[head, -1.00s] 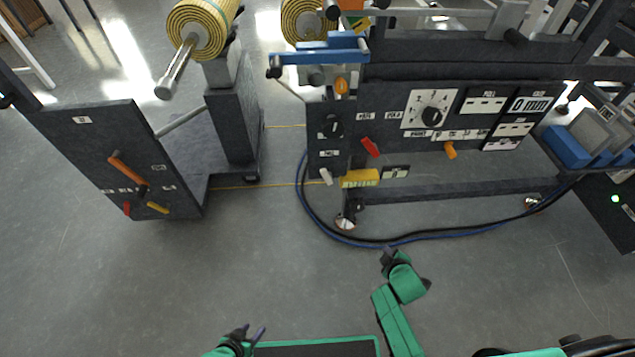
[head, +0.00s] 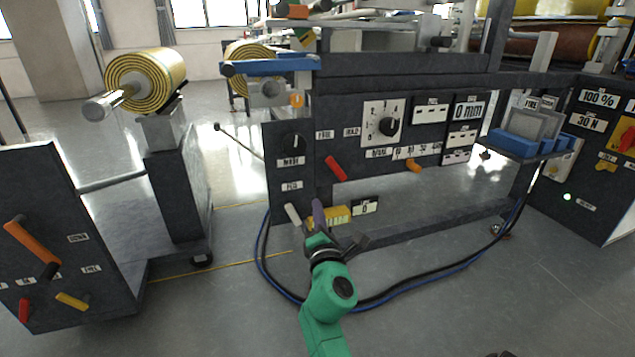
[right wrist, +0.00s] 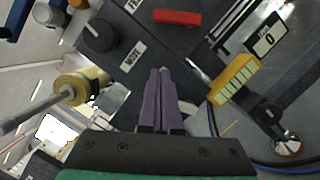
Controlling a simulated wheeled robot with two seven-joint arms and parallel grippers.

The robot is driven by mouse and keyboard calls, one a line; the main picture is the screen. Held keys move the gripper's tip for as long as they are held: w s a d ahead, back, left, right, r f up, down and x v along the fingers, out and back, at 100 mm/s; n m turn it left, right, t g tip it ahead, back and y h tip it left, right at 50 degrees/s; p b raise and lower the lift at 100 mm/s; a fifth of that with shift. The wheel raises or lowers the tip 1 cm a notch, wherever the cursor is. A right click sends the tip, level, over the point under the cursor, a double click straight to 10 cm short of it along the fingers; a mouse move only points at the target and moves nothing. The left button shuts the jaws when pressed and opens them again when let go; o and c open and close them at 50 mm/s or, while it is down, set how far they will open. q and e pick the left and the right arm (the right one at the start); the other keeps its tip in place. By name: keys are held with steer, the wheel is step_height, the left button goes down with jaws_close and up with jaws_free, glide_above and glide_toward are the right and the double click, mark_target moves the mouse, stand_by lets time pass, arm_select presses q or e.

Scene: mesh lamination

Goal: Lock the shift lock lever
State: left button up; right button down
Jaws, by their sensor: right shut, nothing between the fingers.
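A red lever (head: 335,168) sits tilted on the dark machine panel, under a FREE label. It also shows in the right wrist view (right wrist: 176,17). A white lever (head: 293,214) sits lower left on the panel. I cannot read which lever is labelled shift lock. My right gripper (head: 318,205), with purple fingers, is shut and empty, just right of the white lever and below the red one. In the right wrist view its fingers (right wrist: 160,72) point at the panel; contact with it cannot be told. My left gripper is not in view.
A yellow block (head: 336,215) is beside my right gripper. A black knob (head: 292,145) and an orange lever (head: 413,165) are on the panel. A cart (head: 60,240) with levers stands left. Blue cables (head: 262,255) lie on the floor. Open floor (head: 210,310) lies in front.

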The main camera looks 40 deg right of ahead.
mark_target(334, 167)
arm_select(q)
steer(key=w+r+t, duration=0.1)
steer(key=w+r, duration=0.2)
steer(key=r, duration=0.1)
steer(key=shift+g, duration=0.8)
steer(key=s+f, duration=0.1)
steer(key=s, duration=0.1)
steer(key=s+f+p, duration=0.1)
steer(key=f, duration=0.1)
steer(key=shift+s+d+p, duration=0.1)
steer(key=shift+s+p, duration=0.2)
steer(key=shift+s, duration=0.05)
arm_select(e)
steer(key=w+d+r, duration=0.1)
steer(key=w+d, duration=0.1)
steer(key=w+d+r, duration=0.1)
steer(key=w+d, duration=0.2)
steer(key=w+d+r, duration=0.1)
steer(key=w+d, duration=0.1)
steer(key=d, duration=0.1)
steer(key=shift+w+d+r, duration=0.1)
steer(key=shift+w+r, duration=0.15)
steer(key=shift+r, duration=0.05)
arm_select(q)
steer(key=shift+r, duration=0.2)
arm_select(e)
steer(key=shift+r, duration=0.15)
